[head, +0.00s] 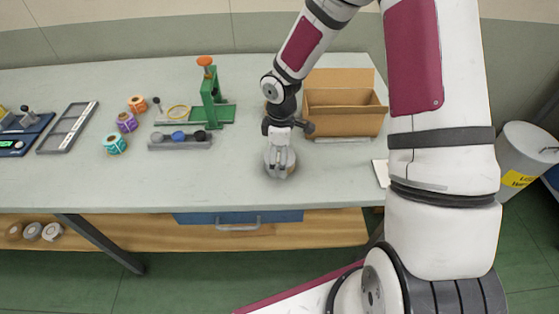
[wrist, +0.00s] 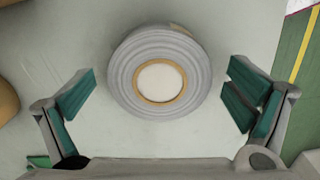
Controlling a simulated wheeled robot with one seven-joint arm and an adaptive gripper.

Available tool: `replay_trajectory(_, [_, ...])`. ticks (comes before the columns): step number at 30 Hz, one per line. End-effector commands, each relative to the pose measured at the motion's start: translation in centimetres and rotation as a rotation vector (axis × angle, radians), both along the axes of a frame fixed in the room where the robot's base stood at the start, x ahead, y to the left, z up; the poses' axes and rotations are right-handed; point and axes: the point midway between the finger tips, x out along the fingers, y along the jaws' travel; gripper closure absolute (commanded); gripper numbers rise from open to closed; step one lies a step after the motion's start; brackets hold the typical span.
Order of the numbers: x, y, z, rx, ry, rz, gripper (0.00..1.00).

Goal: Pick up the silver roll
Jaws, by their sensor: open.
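The silver roll (wrist: 125,80) lies flat on the table, with a brown cardboard core ring and the table showing through its hole. In the wrist view it sits between the two green-padded fingers of my gripper (wrist: 160,100), toward the far side. The fingers are wide open, with a gap on each side of the roll. In the head view my gripper (head: 279,165) points down right over the silver roll (head: 271,174), hiding most of it. I cannot tell the exact height of the fingertips above the table.
A cardboard box (head: 345,110) stands open behind and right of my gripper. The table's front centre is clear.

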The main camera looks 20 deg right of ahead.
Motion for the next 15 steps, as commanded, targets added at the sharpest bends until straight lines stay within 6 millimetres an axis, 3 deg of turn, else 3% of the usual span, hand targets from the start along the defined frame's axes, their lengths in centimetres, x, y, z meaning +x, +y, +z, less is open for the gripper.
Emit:
replay_trajectory(10, [0.0,-0.01,-0.78,0.0,-0.001,-0.001,0.05])
replay_trajectory(15, [0.0,-0.01,-0.77,0.0,-0.001,-0.001,0.43])
